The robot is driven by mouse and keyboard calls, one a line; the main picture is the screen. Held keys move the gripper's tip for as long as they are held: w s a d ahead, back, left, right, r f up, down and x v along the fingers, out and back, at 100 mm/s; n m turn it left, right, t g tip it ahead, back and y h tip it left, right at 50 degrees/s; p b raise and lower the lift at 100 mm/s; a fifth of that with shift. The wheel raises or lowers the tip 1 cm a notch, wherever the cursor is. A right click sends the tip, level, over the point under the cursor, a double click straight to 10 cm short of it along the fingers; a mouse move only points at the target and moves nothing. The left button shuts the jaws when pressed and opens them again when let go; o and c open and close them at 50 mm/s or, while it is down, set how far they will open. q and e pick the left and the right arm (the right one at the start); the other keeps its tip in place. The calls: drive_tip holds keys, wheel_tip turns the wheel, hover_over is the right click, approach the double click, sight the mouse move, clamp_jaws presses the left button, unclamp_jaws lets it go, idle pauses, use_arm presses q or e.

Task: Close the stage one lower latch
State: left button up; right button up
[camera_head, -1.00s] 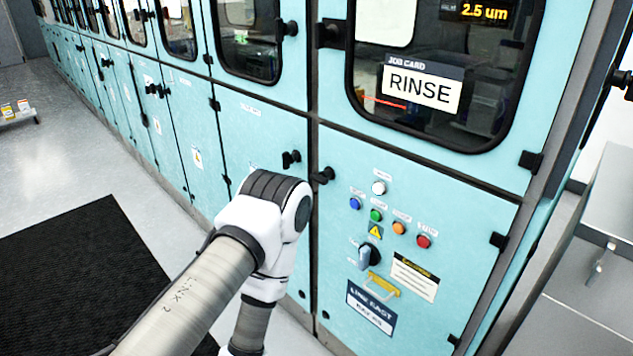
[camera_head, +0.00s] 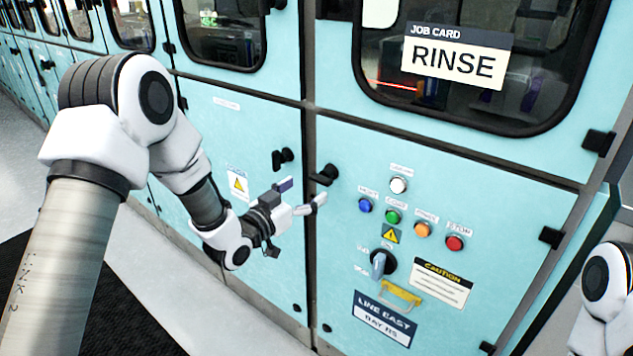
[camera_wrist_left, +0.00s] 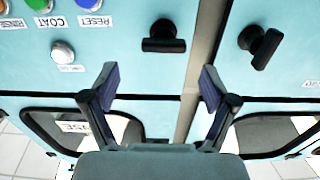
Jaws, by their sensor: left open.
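Two black latches sit on either side of the seam between the lower teal doors. One latch (camera_head: 283,158) is on the left door and the other (camera_head: 325,175) is on the right door. In the left wrist view, which is turned over, the right-door latch (camera_wrist_left: 163,36) lies level and the left-door latch (camera_wrist_left: 260,45) is tilted. I cannot tell which is the stage one latch. My left gripper (camera_head: 302,194) is open and empty, just below the latches. Its spread fingers (camera_wrist_left: 158,75) also show in the wrist view, apart from both latches. My right gripper is out of view.
Coloured buttons (camera_head: 393,216), a rotary switch (camera_head: 382,263) and a yellow handle (camera_head: 401,294) stand out from the right door. Windowed upper doors lie above, one with a RINSE card (camera_head: 453,62). A black mat (camera_head: 85,310) lies on the floor.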

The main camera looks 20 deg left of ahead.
sight(317, 182)
use_arm(q)
drive_tip(key=x, duration=0.6)
drive_tip(key=shift+w+a+f, duration=0.25)
drive_tip(key=shift+w+f, duration=0.05)
drive_tip(key=shift+f, duration=0.05)
drive_tip(key=shift+w+d+r, duration=0.1)
drive_tip(key=shift+w+d, duration=0.1)
drive_tip(key=shift+d, duration=0.05)
drive_tip(key=shift+a, duration=0.1)
drive_tip(key=c, duration=1.2)
